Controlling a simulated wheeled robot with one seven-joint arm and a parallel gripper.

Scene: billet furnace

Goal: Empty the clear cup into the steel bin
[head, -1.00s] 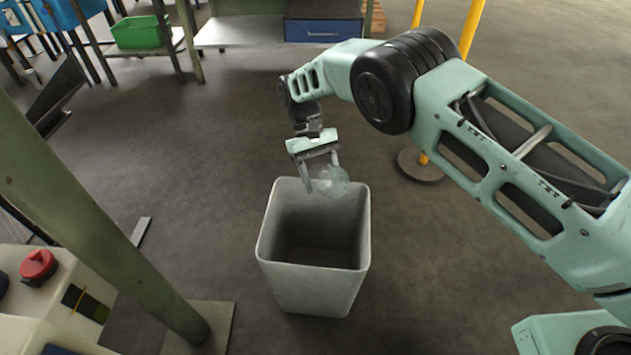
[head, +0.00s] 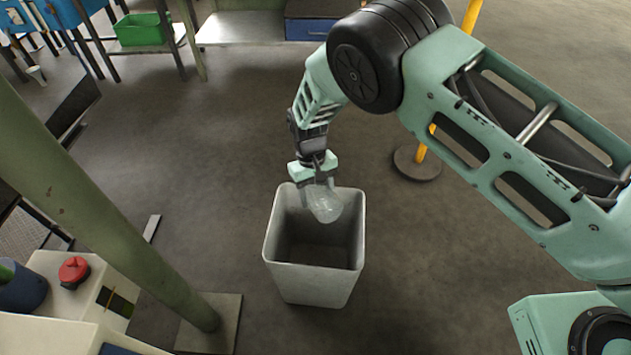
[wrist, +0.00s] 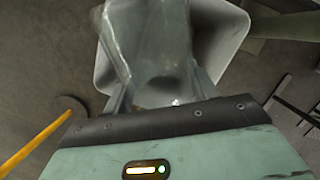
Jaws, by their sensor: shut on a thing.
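The clear cup (head: 325,205) is held by my gripper (head: 318,190) over the far part of the bin's opening. My gripper is shut on it, and the cup looks tilted. In the wrist view the clear cup (wrist: 150,50) fills the space between the fingers, with the bin behind it. The steel bin (head: 313,283) stands upright on the floor, light grey and square, with its open top facing up. It also shows in the wrist view (wrist: 226,38). The visible inside of the bin is dark; I cannot tell whether anything lies in it or remains in the cup.
A green post (head: 90,200) with a floor plate stands left of the bin. A machine with a red knob (head: 74,270) is at the lower left. A yellow post (head: 422,150) on a round base stands to the right. The floor around the bin is mostly clear.

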